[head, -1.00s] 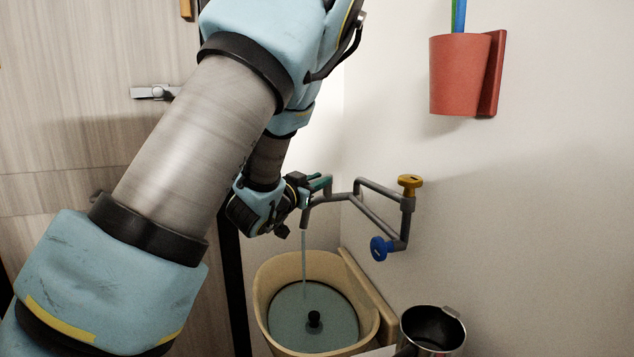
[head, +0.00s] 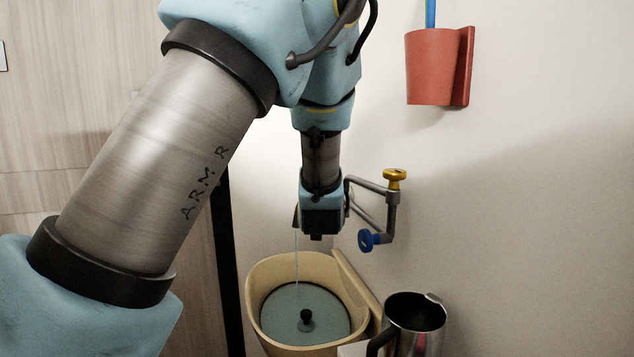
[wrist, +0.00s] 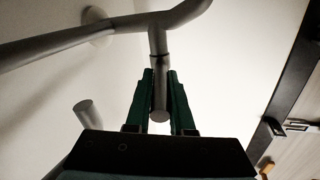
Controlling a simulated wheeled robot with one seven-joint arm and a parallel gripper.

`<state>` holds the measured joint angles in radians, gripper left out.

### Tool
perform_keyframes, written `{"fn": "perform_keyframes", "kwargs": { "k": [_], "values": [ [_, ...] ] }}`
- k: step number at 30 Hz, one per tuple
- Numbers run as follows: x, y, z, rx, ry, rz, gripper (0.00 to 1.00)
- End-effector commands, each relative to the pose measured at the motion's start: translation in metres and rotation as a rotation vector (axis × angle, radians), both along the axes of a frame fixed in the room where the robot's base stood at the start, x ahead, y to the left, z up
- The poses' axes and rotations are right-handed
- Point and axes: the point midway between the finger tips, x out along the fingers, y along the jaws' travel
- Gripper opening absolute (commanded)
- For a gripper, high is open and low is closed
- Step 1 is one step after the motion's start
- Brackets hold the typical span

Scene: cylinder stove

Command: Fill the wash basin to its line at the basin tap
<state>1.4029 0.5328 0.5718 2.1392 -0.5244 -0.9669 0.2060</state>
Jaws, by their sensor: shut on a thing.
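The cream wash basin (head: 262,303) stands low in the head view with blue-grey water (head: 325,318) inside. A thin stream (head: 296,262) falls into the basin from beside my gripper (head: 322,208). The grey basin tap (head: 391,217) is on the wall, with a yellow knob (head: 395,176) above and a blue knob (head: 368,240) below. In the wrist view my green fingers (wrist: 160,85) are shut on a short grey stub of the tap pipe (wrist: 158,60). My gripper hides the spout in the head view. The fill line cannot be made out.
A metal jug (head: 416,318) with a dark handle stands right of the basin. A red holder (head: 433,66) hangs on the wall at the upper right. Pale wood panelling (head: 60,140) is at the left. The wall right of the tap is clear.

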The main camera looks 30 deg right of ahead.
Motion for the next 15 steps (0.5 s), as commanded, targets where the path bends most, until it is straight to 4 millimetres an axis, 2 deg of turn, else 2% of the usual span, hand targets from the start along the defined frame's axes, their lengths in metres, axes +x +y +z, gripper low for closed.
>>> {"fn": "perform_keyframes", "kwargs": {
  "k": [15],
  "values": [
    [-0.0007, -0.0015, -0.0002, 0.0, 0.0, 0.04, 0.0]
  ]
}}
